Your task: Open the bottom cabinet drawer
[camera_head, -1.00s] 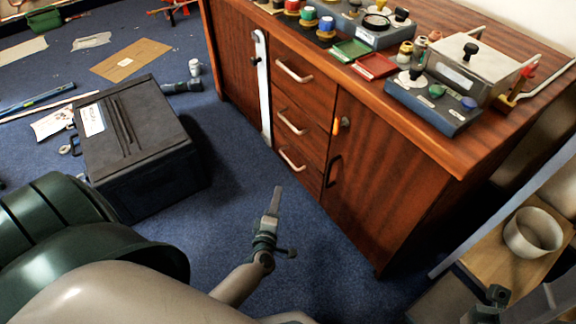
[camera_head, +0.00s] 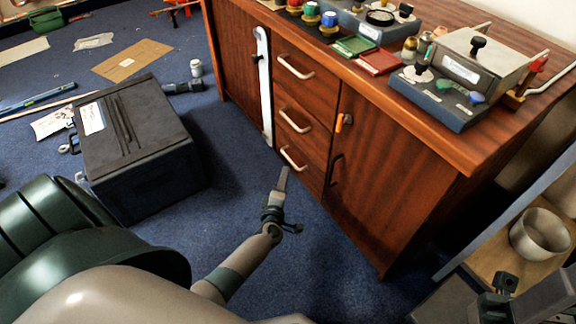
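The wooden cabinet (camera_head: 385,185) has a column of three drawers with pale bar handles. The bottom drawer (camera_head: 308,177) looks shut, flush with the front. Its handle (camera_head: 293,158) slants across the drawer's upper part. My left gripper (camera_head: 283,178) reaches up from below, its tip just below the handle in the picture. I see the fingers nearly edge-on, so I cannot tell their opening or whether they touch the handle. What looks like part of my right gripper (camera_head: 504,284) shows dark at the lower right, away from the drawers; its fingers are not clear.
A black case (camera_head: 135,145) stands on the blue carpet left of my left arm. Doors flank the drawers; the right one has a dark handle (camera_head: 335,170). A low wooden surface with a pale bowl (camera_head: 538,234) is at the lower right. Carpet before the drawers is clear.

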